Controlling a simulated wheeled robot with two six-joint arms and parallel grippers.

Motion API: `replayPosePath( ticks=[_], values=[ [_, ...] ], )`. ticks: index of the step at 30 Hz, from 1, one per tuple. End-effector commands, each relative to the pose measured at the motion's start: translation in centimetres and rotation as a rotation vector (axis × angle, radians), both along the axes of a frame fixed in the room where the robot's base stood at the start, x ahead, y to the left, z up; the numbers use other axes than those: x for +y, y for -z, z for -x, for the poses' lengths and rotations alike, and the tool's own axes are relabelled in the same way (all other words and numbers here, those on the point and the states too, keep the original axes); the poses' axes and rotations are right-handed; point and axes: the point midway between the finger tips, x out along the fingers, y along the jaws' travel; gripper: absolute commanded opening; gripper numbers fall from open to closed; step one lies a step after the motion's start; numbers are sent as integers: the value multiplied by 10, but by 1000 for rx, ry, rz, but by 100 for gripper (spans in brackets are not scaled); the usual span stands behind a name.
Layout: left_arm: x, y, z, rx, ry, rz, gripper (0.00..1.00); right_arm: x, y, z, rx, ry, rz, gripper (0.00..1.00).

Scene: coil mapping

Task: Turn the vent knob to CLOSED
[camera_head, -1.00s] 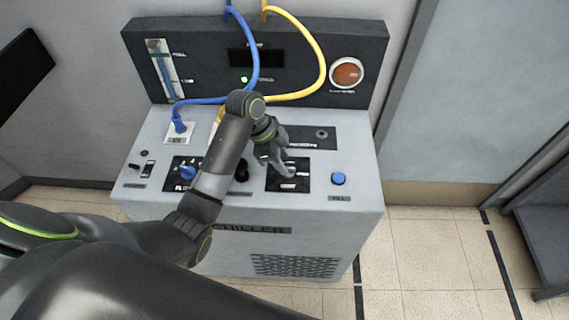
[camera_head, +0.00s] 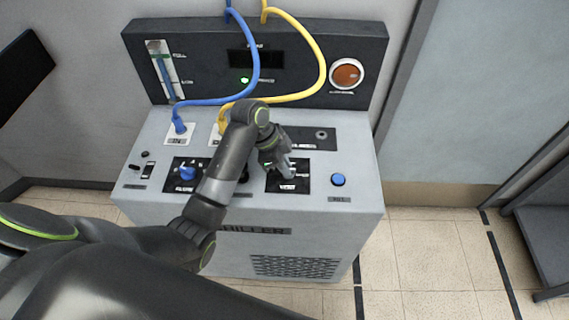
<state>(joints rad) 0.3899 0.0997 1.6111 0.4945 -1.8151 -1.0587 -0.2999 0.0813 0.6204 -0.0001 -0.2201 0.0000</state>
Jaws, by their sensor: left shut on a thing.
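The vent knob's black panel (camera_head: 289,186) is on the top of the grey chiller (camera_head: 345,140), right of its middle. My left gripper (camera_head: 286,172) reaches down onto this panel and is shut on the vent knob. The knob itself is hidden by the fingers, so its pointing direction cannot be read. Small white lettering shows on the panel but is too blurred to read. My right gripper is not in view.
A blue knob (camera_head: 187,173) sits on the panel to the left, and a blue button (camera_head: 338,179) to the right. Blue (camera_head: 250,75) and yellow (camera_head: 316,55) hoses arch behind my arm. A round orange control (camera_head: 347,73) is on the back panel.

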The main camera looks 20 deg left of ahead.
Motion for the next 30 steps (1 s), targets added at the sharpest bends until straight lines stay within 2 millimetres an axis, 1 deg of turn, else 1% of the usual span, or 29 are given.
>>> replayPosePath(
  ticks=[5,11,21,30],
  values=[
    [0,-3,1,1,-35,-1,0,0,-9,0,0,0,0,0],
    [-1,-6,3,2,-144,1,0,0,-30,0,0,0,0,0],
    [-4,-8,5,2,-448,1,0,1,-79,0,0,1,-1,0],
    [-6,-7,7,3,-734,0,0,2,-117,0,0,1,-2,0]
  ],
)
